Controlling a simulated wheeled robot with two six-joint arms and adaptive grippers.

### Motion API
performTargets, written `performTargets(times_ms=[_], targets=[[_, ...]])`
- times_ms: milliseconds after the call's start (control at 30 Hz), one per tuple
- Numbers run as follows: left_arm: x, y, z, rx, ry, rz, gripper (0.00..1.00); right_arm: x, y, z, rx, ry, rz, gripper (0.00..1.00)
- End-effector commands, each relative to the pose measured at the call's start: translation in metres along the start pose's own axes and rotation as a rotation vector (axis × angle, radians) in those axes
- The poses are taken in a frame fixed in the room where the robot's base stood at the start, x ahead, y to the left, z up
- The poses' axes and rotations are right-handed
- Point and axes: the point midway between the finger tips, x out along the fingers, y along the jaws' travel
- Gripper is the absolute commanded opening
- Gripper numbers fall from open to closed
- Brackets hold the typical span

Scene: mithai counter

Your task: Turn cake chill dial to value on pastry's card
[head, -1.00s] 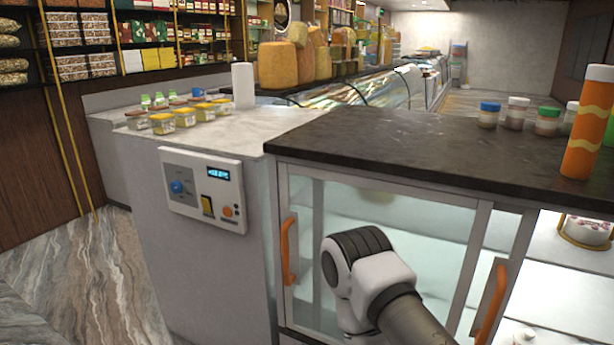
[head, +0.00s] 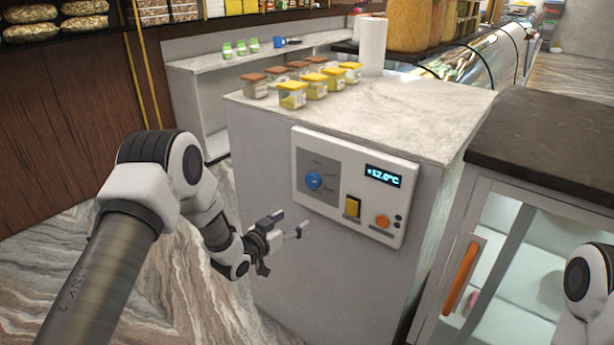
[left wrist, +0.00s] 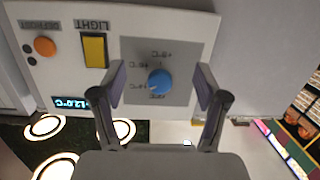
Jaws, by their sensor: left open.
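The blue cake chill dial (head: 314,181) is on the white control panel (head: 335,212) on the front of the counter. The panel's lit display (head: 384,175) appears to read +12.0°C. My left gripper (head: 293,224) is open and empty, just below and left of the dial in the head view. In the left wrist view, the dial (left wrist: 160,82) shows between the two spread fingers, which appear apart from it. Small temperature marks surround the dial, too small to read surely. No pastry card is in view. My right gripper is out of view.
The panel also has a yellow light switch (head: 352,206) and an orange defrost button (head: 383,221). Several lidded jars (head: 293,95) and a white roll (head: 373,46) stand on the counter top. A glass cabinet with an orange handle (head: 460,278) is at right.

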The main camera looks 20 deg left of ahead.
Motion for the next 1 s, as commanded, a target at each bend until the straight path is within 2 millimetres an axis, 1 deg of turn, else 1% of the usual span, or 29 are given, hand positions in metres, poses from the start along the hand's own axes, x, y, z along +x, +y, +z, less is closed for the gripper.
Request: performTargets(times_ms=[33, 100, 167, 267, 400, 533, 667, 867, 900, 933, 967, 1000], targets=[[0.008, -0.006, -0.032, 0.026, 0.074, 0.016, 0.74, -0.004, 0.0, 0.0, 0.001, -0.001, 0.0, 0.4], [0.015, -0.011, -0.058, 0.05, 0.141, 0.034, 0.74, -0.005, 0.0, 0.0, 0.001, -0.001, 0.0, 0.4], [0.02, -0.011, -0.067, 0.06, 0.163, 0.043, 0.74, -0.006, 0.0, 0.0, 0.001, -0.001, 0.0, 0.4], [0.034, -0.01, -0.07, 0.063, 0.164, 0.045, 0.74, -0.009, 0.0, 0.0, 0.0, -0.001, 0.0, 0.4], [0.061, -0.008, -0.075, 0.062, 0.164, 0.045, 0.74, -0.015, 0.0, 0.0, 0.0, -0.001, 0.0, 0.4], [0.083, -0.008, -0.076, 0.06, 0.162, 0.043, 0.74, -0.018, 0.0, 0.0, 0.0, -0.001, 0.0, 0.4], [0.092, -0.007, -0.077, 0.058, 0.161, 0.042, 0.74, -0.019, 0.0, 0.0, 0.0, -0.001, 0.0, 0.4], [0.093, -0.008, -0.076, 0.057, 0.16, 0.041, 0.74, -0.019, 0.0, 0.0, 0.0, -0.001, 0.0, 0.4], [0.093, -0.008, -0.076, 0.057, 0.16, 0.041, 0.67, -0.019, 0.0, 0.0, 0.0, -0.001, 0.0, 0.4], [0.093, -0.008, -0.076, 0.057, 0.16, 0.041, 0.56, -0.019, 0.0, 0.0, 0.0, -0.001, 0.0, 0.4], [0.093, -0.008, -0.076, 0.057, 0.16, 0.041, 0.46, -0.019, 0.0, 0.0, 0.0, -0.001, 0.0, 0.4], [0.093, -0.008, -0.076, 0.057, 0.16, 0.041, 0.31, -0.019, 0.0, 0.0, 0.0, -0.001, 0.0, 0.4]])
